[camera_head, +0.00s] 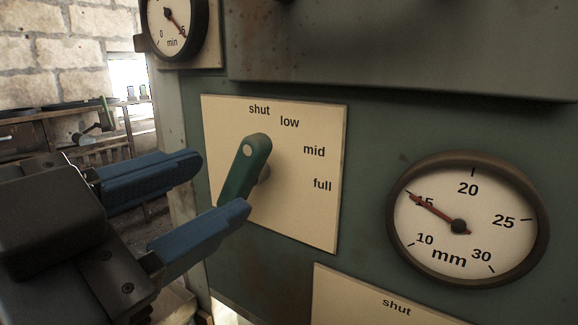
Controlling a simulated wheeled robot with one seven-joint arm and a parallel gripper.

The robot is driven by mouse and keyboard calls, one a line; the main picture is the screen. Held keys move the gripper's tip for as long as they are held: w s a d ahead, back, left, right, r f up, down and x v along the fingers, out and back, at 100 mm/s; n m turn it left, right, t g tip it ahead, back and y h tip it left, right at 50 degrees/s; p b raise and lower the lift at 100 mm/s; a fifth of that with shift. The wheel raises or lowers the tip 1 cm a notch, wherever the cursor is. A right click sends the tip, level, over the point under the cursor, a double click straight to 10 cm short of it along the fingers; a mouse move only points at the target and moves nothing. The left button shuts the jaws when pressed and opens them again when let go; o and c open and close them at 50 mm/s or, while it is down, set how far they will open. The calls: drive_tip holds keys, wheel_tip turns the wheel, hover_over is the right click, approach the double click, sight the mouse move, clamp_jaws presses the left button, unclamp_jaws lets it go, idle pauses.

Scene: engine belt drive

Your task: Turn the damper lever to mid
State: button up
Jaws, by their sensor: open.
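The damper lever (245,168) is a green handle with a pale round spot near its upper end. It is mounted on a cream plate (296,222) marked shut, low, mid and full. It stands tilted, its upper end below the shut and low labels and its lower end toward the lower left. Which label it is set to is hard to tell. My gripper (221,184) is open, its blue fingers reaching in from the left. The lever's lower part shows between the fingertips, and the lower finger hides its bottom end. I cannot tell whether either finger touches it.
A round mm gauge (490,232) is on the green panel to the right, its red needle near 15. A min gauge (174,24) is at the top left. Another plate marked shut (345,300) is below. A grey housing (420,45) juts out above. A workbench stands behind, left.

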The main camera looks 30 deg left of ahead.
sight(236, 177)
drive_tip(key=shift+w+d, duration=0.15)
drive_tip(key=shift+w, duration=1.85)
drive_tip(key=shift+c, duration=0.3)
clamp_jaws()
